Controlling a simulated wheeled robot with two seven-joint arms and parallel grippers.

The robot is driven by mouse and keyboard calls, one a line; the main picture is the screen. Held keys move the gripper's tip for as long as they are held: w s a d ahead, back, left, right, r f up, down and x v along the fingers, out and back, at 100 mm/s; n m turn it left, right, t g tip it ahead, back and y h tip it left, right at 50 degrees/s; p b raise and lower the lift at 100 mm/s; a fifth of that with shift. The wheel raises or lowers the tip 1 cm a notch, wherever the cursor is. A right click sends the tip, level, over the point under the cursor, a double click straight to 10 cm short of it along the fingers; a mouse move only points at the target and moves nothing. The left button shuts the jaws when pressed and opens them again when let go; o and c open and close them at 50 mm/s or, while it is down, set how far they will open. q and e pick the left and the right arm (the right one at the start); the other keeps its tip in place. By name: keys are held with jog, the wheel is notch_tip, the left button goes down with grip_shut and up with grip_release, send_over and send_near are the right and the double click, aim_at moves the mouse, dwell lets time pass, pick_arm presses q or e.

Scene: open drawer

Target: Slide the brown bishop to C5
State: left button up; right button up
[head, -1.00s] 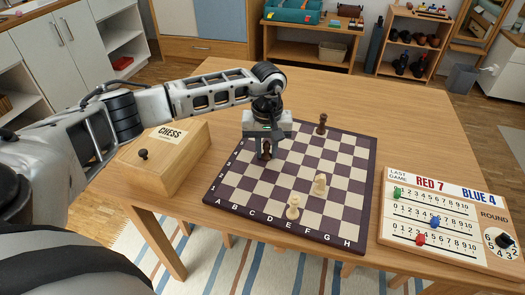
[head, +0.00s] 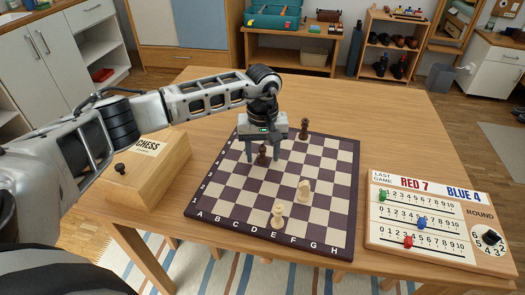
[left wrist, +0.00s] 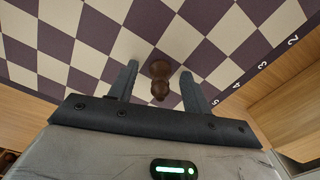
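The brown bishop (head: 262,156) stands upright on the left middle part of the chessboard (head: 343,232). It also shows in the left wrist view (left wrist: 159,80). I cannot tell its exact square. My left gripper (head: 264,157) is low over the board with one finger on each side of the bishop. In the left wrist view its fingers (left wrist: 159,72) are apart, with a visible gap on both sides of the bishop. My right gripper is not in view.
A second dark piece (head: 304,128) stands toward the back. Two light pieces stand nearer the front, one (head: 305,190) behind the other (head: 277,215). A wooden chess box (head: 150,170) is left of the board, and a scoreboard (head: 437,222) is right of it.

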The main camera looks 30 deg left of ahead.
aim_at(263, 144)
pick_arm(q)
notch_tip(263, 144, up, 16)
dwell(0.6)
dwell(0.5)
